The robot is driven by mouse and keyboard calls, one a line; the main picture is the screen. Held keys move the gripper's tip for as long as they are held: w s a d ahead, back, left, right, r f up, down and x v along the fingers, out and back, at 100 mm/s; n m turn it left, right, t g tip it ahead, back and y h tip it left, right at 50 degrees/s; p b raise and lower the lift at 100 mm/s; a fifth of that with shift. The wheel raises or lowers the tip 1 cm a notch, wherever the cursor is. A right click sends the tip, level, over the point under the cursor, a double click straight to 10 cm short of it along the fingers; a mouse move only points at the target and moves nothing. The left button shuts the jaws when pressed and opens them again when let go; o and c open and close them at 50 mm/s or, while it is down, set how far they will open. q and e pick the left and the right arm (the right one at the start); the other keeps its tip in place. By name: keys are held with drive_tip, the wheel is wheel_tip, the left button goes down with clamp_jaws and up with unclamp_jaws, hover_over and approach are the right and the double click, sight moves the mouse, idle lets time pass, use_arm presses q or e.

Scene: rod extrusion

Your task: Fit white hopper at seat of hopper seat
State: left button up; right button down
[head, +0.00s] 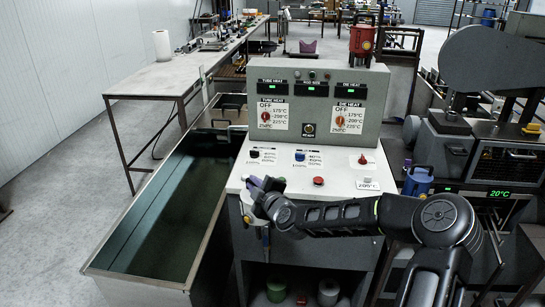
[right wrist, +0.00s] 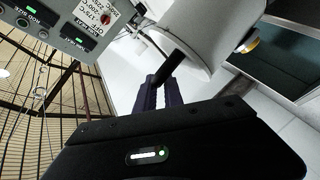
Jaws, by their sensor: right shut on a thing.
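The white hopper (right wrist: 195,38) fills the upper middle of the right wrist view as a large pale round body, with a dark bar-like handle (right wrist: 170,67) on its near side. My right gripper (right wrist: 163,94) is shut on that handle with its purple fingers. In the head view, my right gripper (head: 263,186) is at the left front corner of the control console, and the hopper is mostly hidden behind it. I cannot make out the hopper seat or whether the hopper touches it. My left gripper is not in view.
The grey control console (head: 320,110) stands behind the gripper, above a white panel with knobs (head: 319,181). A long open trough (head: 175,215) lies at left. A blue container (head: 418,181) stands right of the console. Spools (head: 328,291) sit on the shelf below.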

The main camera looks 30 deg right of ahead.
drive_tip(key=s+a+f, duration=0.3)
drive_tip(key=s+a, duration=0.2)
drive_tip(key=a, duration=0.2)
drive_tip(key=s+a+f+y+b, duration=0.1)
drive_tip(key=s+a+f, duration=0.3)
drive_tip(key=a, duration=0.4)
drive_tip(key=shift+s+a+f+n, duration=0.25)
drive_tip(key=shift+s+a+n, duration=0.05)
drive_tip(key=shift+s+n, duration=0.1)
drive_tip(key=shift+d, duration=0.1)
